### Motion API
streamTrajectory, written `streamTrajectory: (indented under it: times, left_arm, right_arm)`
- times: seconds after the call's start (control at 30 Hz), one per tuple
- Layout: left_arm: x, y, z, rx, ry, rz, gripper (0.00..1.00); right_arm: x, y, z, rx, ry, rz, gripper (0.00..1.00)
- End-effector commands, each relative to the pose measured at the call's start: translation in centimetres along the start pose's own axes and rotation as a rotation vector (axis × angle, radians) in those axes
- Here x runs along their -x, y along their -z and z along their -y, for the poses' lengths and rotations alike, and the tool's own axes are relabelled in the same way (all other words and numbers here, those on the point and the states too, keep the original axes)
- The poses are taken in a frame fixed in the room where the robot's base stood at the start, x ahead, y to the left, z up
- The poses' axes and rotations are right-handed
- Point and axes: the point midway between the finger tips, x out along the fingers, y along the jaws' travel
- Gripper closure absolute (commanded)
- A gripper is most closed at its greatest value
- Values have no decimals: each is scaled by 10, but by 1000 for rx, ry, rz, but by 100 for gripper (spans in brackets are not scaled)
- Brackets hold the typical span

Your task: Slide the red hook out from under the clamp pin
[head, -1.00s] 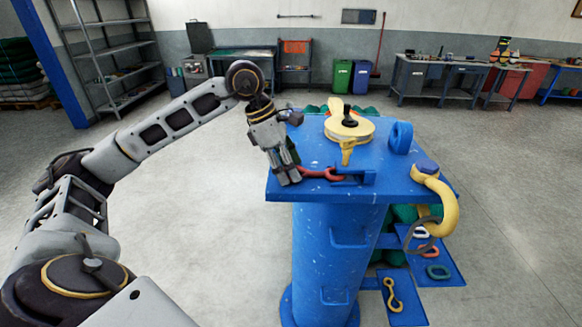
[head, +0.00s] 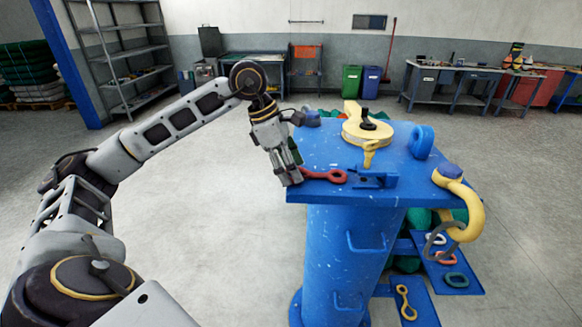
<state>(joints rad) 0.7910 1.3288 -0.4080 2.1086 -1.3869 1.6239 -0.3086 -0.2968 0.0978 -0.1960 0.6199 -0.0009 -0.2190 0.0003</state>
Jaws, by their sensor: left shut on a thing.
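The red hook (head: 325,175) lies at the left front edge of the blue table top (head: 318,148), with its rounded right end on the surface. My left gripper (head: 291,179) is shut on its left end, which the fingers partly hide. The blue clamp (head: 377,181) stands to the right on the same top, with a small strip of blue surface between it and the hook. The hook's right end looks clear of the clamp. The pin itself is too small to make out. My right gripper is not in view.
Behind the clamp are a yellow pulley block (head: 367,133) and a blue ring (head: 422,142). A large yellow hook (head: 467,212) hangs at the right corner. Lower blue trays (head: 459,268) hold several links. The floor left of the table is free.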

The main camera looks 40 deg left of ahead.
Motion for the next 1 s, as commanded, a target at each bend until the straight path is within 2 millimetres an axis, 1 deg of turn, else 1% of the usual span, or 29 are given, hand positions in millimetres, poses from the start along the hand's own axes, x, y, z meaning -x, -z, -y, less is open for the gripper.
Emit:
streamTrajectory:
  times: [0.07, 0.1, 0.27, 0.53, 0.73, 0.87, 1.0]
  left_arm:
    - [-2, 2, 0, 2, 4, -8, 84]
    - [-2, 2, 0, 2, 4, -8, 40]
    - [-2, 2, 0, 2, 3, -5, 19]
    - [-1, 1, 0, 1, 1, -2, 19]
    - [2, 0, 0, 0, 0, -1, 19]
    - [10, 0, 0, 1, -1, -2, 19]
    - [25, 0, 0, 0, -2, 0, 19]
  right_arm:
    - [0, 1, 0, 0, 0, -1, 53]
    - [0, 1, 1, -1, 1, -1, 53]
    - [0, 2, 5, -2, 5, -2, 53]
    - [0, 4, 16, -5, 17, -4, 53]
    - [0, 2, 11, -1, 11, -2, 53]
    - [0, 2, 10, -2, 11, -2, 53]
    - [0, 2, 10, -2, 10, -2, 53]
